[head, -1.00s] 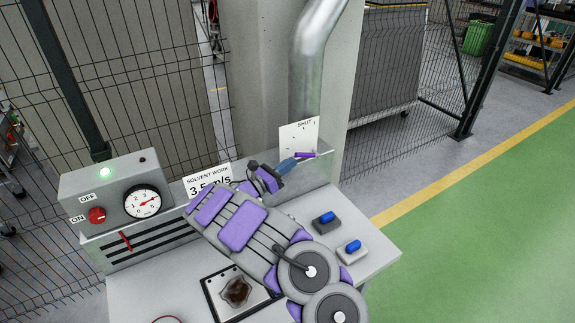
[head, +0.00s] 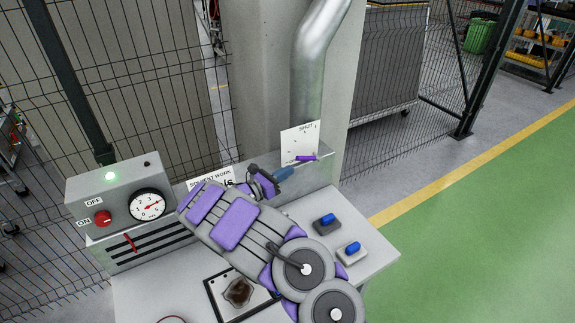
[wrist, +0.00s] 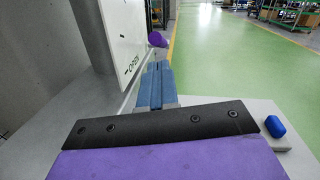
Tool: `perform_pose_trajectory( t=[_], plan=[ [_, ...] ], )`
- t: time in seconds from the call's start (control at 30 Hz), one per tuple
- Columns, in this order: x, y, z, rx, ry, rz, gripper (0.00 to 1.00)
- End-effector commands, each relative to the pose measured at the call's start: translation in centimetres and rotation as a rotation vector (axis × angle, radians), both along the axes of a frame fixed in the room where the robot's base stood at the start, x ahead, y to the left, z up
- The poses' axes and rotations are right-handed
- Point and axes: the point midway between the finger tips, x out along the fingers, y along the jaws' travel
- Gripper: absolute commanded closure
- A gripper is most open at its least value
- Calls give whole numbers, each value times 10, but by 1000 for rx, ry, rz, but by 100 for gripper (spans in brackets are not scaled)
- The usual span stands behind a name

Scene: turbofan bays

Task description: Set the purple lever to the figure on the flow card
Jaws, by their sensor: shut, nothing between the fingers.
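The purple lever (head: 306,158) sticks out at the white scale plate (head: 299,142), which is marked SHUT at its top; the wrist view shows OPEN on the plate (wrist: 118,60). The lever's purple knob (wrist: 157,39) shows just beyond my fingertips in the wrist view. My gripper (head: 284,173) has blue fingers, shut and empty, a little below and left of the lever, apart from it. The flow card (head: 211,178) reads SOLVENT WORK; its figure is mostly hidden by my arm. A round gauge (head: 149,205) has its needle pointing right and slightly up.
A grey box (head: 118,196) with a lit green lamp and red ON/OFF knob stands at left. Two blue-topped blocks (head: 327,222) (head: 350,250) sit on the bench's right. A black-framed tray (head: 216,303) holds a brown-stained piece. A duct and mesh fence stand behind.

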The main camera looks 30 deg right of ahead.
Motion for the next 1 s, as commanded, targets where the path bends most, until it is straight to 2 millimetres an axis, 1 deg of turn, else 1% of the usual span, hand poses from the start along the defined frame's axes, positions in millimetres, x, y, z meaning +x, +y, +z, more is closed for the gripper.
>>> perform_pose_trajectory(
  t=[0.03, 0.1, 0.3, 0.4, 0.5, 0.67, 0.9, 1.0],
  plan=[
    [-3, 9, -10, -3, 4, 5, 100],
    [-3, 28, -8, -2, 1, 6, 100],
    [-8, 70, -15, -4, 3, 4, 100],
    [-9, 85, -19, -4, 4, 3, 100],
    [-10, 96, -20, -4, 3, 1, 100],
    [-11, 102, -25, -12, 3, 0, 100],
    [-11, 100, -50, -128, 13, -3, 100],
    [-11, 97, -47, -156, 9, -3, 100]
  ],
)
